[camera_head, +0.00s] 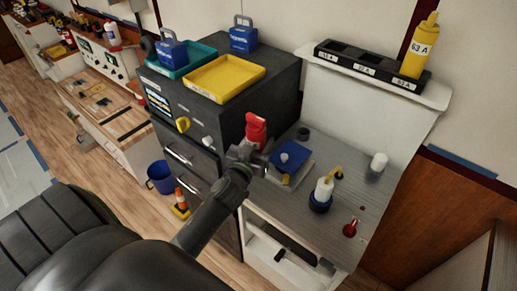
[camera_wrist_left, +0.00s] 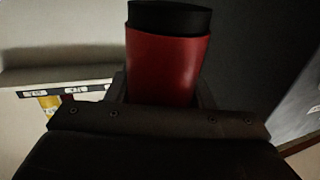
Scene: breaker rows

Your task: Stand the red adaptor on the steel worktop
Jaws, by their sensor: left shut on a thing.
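The red adaptor (camera_head: 256,128) is upright in my left gripper (camera_head: 250,150), in front of the dark cabinet and at the left side of the steel worktop (camera_head: 345,165). In the left wrist view the red adaptor (camera_wrist_left: 167,65) has a black end cap and sits between the two fingers of my left gripper (camera_wrist_left: 162,95), which is shut on it. The head view does not clearly show whether the adaptor's lower end touches anything. My right gripper is not in view.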

